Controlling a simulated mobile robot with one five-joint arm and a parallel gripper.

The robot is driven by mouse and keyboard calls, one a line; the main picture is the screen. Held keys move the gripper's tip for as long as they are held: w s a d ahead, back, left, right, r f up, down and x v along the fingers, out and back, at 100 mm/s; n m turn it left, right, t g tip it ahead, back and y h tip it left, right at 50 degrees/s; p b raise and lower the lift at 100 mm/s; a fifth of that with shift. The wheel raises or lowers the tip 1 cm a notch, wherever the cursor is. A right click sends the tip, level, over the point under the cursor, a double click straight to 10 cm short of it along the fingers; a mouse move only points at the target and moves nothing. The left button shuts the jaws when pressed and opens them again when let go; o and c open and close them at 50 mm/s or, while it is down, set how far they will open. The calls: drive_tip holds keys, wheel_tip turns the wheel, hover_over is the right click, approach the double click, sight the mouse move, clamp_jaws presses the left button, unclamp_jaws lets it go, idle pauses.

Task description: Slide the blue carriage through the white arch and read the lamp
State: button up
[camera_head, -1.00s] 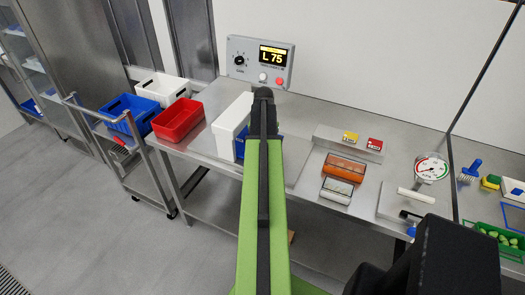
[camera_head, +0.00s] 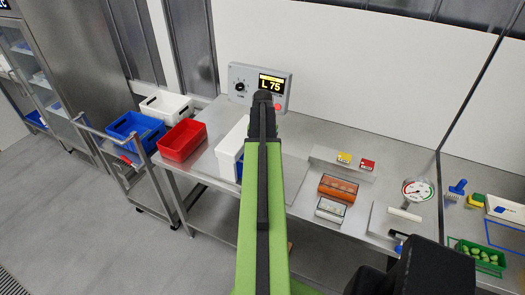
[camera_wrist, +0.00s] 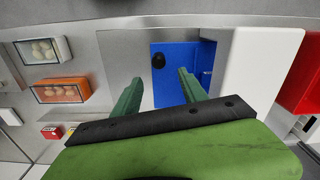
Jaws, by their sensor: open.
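The blue carriage (camera_wrist: 180,72), a blue plate with a black knob, lies on the bench beside the white arch (camera_wrist: 262,70) in the wrist view. My gripper (camera_wrist: 160,85) is open, its two green fingers apart with the knob showing beyond them; nothing is between them. In the head view the white arch (camera_head: 229,150) stands left of my arm, and only a sliver of the blue carriage (camera_head: 239,171) shows. The arm hides the rest. The control panel (camera_head: 240,85) has a yellow display (camera_head: 271,83) reading "L 75". My arm partly covers the panel, and no lit lamp is clear.
A red tray (camera_head: 182,139) stands left of the arch, with a cart (camera_head: 150,190) holding blue and white bins further left. Orange (camera_head: 338,188) and white (camera_head: 331,209) boxes and a dial gauge (camera_head: 418,189) are on the right. Bare bench lies between.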

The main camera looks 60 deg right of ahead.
wheel_tip(320, 180, up, 6)
drive_tip(key=p, duration=0.4)
drive_tip(key=shift+f, duration=0.1)
